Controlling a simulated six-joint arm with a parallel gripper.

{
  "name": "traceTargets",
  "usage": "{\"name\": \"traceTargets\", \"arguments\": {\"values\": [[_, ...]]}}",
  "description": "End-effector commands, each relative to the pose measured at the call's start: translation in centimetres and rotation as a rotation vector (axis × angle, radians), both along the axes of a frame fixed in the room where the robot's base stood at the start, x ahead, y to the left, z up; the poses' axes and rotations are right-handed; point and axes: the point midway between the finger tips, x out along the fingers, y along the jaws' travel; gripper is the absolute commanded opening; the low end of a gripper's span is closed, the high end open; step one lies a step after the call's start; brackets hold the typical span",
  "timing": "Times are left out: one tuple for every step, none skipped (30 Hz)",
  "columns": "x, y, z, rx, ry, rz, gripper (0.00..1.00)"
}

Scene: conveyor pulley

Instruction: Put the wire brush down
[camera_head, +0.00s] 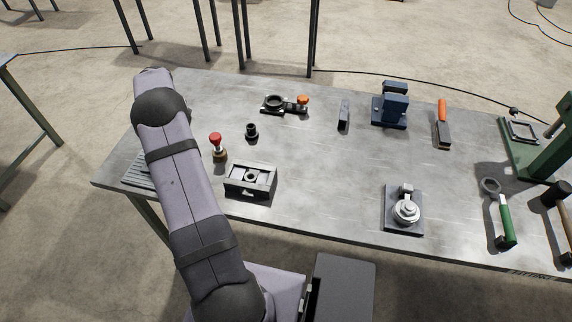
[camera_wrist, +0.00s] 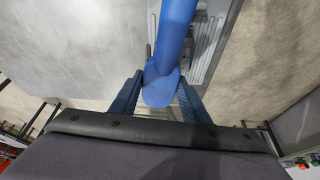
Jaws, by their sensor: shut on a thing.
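My gripper (camera_wrist: 161,82) shows in the wrist view, its two dark blue fingers shut on a blue handle, which I take to be the wire brush (camera_wrist: 178,22). The handle runs from between the fingers up past the top edge of the picture; no bristles show. A grey ribbed tray (camera_wrist: 207,48) lies below and behind the handle; I cannot tell whether the brush touches it. In the head view my arm hides the gripper and the brush; part of the ribbed tray (camera_head: 138,172) shows at the table's left end.
The metal table (camera_head: 310,165) is clear in its middle. Near my arm stand a red-knobbed tool (camera_head: 217,148), a black bushing (camera_head: 252,131) and a grey block fixture (camera_head: 250,181). A pulley fixture (camera_head: 405,210), a blue vise (camera_head: 390,107) and a green press (camera_head: 545,145) stand further right.

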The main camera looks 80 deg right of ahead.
Motion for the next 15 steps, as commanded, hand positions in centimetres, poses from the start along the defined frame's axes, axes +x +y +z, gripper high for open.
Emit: {"name": "traceTargets", "arguments": {"values": [[-1.6,-1.9,0.2,-0.004,-0.004,-0.039,0.18],[-2.5,-2.9,0.4,-0.005,-0.004,-0.06,0.18],[-3.8,-4.2,0.7,-0.005,-0.004,-0.089,0.18],[-4.8,-5.2,0.9,-0.005,-0.004,-0.112,0.18],[-5.9,-6.2,1.2,-0.005,-0.005,-0.135,0.18],[-7.4,-7.5,1.6,-0.005,-0.004,-0.166,0.18],[-8.5,-8.4,1.9,-0.006,-0.004,-0.187,0.18],[-9.7,-9.2,2.2,-0.006,-0.004,-0.21,0.18],[-11.2,-10.3,2.6,-0.005,-0.004,-0.241,0.18],[-12.5,-11.0,2.8,-0.005,-0.004,-0.264,0.18],[-13.8,-11.8,3.0,-0.005,-0.005,-0.287,0.18],[-15.5,-12.6,3.3,-0.004,-0.004,-0.317,0.18],[-16.8,-13.2,3.6,-0.005,-0.004,-0.34,0.18],[-18.1,-13.8,3.8,-0.005,-0.004,-0.362,0.18],[-19.9,-14.5,4.0,-0.004,-0.005,-0.393,0.18]]}}
